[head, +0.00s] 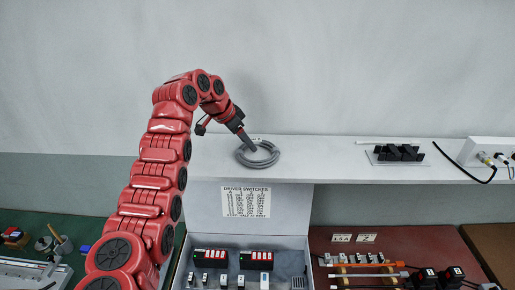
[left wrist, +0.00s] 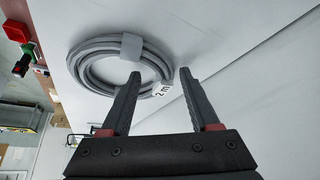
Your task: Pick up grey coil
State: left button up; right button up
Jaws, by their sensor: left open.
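The grey coil (head: 259,160) is a looped grey cable lying on the white shelf (head: 330,160). My left gripper (head: 250,149) is open and points down at the coil from above. My right gripper is not in view.
A black holder on a plate (head: 397,154) and a white power strip (head: 482,151) with cables stand on the shelf to the right. Below are an open grey case (head: 252,235) labelled "Driver switches" and a red-brown surface (head: 390,240) with parts. The shelf between coil and holder is clear.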

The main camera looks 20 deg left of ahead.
pick_arm(q)
jog(key=shift+f, duration=0.1)
grip_shut()
dwell(0.7)
